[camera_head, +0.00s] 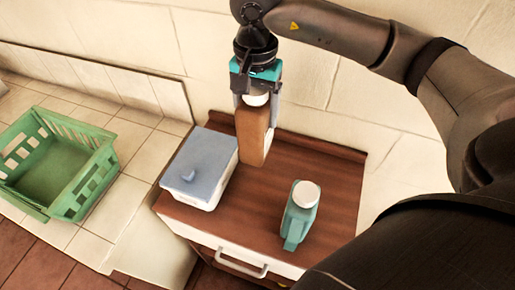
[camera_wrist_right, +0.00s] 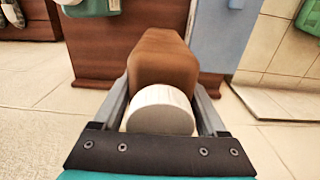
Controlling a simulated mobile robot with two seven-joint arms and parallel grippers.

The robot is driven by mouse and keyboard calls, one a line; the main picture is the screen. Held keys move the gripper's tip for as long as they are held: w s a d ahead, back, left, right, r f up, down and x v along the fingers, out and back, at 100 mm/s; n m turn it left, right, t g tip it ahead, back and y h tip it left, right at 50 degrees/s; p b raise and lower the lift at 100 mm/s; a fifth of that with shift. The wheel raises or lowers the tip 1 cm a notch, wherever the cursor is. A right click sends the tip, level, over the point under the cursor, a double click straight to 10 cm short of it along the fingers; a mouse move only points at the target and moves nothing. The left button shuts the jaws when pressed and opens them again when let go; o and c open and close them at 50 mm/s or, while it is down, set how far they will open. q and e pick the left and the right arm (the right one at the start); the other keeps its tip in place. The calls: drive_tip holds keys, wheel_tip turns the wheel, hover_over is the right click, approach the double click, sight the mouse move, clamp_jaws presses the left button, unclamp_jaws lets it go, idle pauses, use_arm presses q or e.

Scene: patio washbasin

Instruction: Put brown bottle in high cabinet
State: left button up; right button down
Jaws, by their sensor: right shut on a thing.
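The brown bottle (camera_head: 252,137) with a white cap is upright above the back part of the wooden cabinet top, beside the blue-lidded box. I cannot tell whether its base touches the wood. My right gripper (camera_head: 257,101) comes down from above and is shut on the bottle near its cap. In the right wrist view the bottle (camera_wrist_right: 160,62) and its white cap (camera_wrist_right: 160,110) sit between the two fingers (camera_wrist_right: 160,100). My left gripper is not in view. No high cabinet can be made out in either view.
On the wooden-topped drawer cabinet (camera_head: 262,212) stand a white box with a blue lid (camera_head: 205,165) and a teal bottle (camera_head: 300,215) at the front right. A green crate (camera_head: 55,165) is on the tiled counter at left. A tiled wall (camera_head: 320,80) rises behind.

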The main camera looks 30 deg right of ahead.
wheel_tip(320, 180, down, 13)
drive_tip(key=shift+w+f+p, duration=0.15)
drive_tip(key=shift+p, duration=0.4)
drive_tip(key=shift+f, duration=0.1)
drive_tip(key=shift+f, duration=0.1)
unclamp_jaws()
